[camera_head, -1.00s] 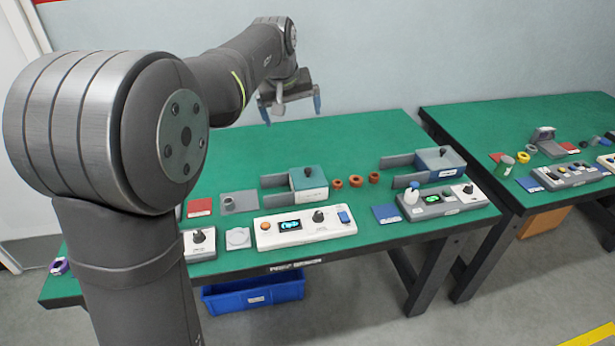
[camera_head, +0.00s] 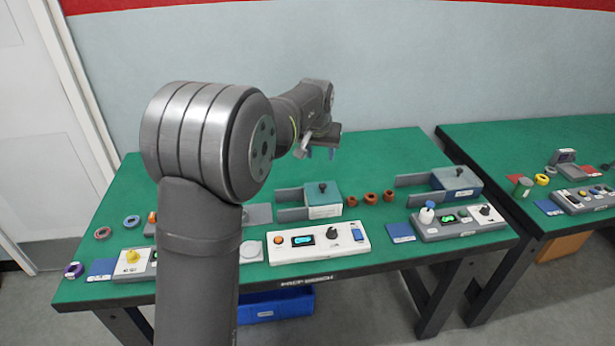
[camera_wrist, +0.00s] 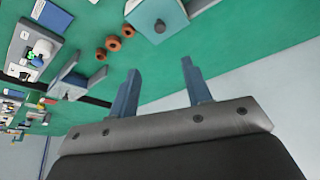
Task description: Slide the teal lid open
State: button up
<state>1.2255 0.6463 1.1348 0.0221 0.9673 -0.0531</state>
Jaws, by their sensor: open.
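The teal lid (camera_head: 311,191) with a black knob sits on a white-fronted box (camera_head: 325,212) in the middle of the green table. Grey rails extend from the box to the left. The lid also shows at the top of the wrist view (camera_wrist: 152,30), with its dark knob. My gripper (camera_head: 320,153) is open and empty, above and behind the lid. Its two blue fingers (camera_wrist: 159,68) stand apart in the wrist view, with green table and wall beyond them.
Several brown rings (camera_head: 370,198) stand just right of the box. A white control panel (camera_head: 318,243) lies in front of it. A second, blue box (camera_head: 461,190) with rails stands farther right. The green table (camera_head: 390,150) is clear behind the boxes.

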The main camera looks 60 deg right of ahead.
aim_at(323, 185)
jog(key=x, duration=1.7)
